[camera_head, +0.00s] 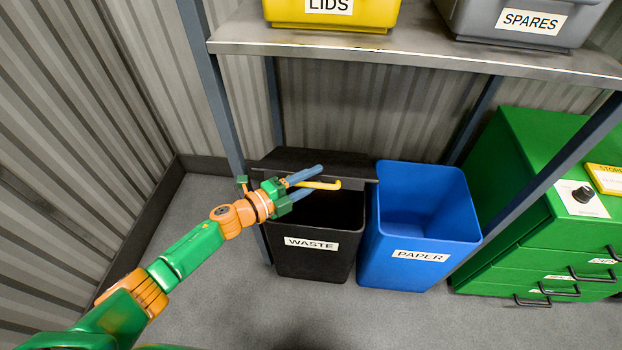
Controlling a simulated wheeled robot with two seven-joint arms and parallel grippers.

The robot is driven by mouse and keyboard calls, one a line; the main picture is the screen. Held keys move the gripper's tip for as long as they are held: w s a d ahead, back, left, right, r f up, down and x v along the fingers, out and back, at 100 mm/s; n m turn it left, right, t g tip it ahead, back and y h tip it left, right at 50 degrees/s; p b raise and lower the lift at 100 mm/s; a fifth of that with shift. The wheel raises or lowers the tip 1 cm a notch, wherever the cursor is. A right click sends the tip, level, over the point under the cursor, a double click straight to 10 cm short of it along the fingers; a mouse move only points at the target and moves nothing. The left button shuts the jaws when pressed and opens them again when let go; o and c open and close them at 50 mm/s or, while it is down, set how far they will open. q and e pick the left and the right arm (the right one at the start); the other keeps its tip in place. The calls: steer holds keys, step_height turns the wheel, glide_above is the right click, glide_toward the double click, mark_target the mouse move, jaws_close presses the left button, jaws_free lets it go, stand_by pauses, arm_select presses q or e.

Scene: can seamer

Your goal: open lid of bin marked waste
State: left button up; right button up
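The black waste bin (312,263), marked WASTE, stands on the floor under the shelf. Its dark lid (275,163) is raised at the back, and the dark inside of the bin shows below it. A yellow handle (325,185) sticks out at the lid's front edge. My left gripper (316,179) is at this handle, with its blue fingers spread apart and the yellow bar between them. I cannot tell whether either finger touches the bar. The gripper hides part of the lid and the bin's opening. My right gripper is not in view.
An open blue bin (410,272) marked PAPER stands close on the right. A metal shelf (400,53) above bears a yellow LIDS bin (290,12) and a grey SPARES bin (480,20). A blue-grey post (212,85) stands at left. A green drawer cabinet (510,150) is at right.

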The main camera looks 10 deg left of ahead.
arm_select(q)
steer(key=p+v, duration=0.1)
steer(key=v, duration=0.6)
stand_by(0.5)
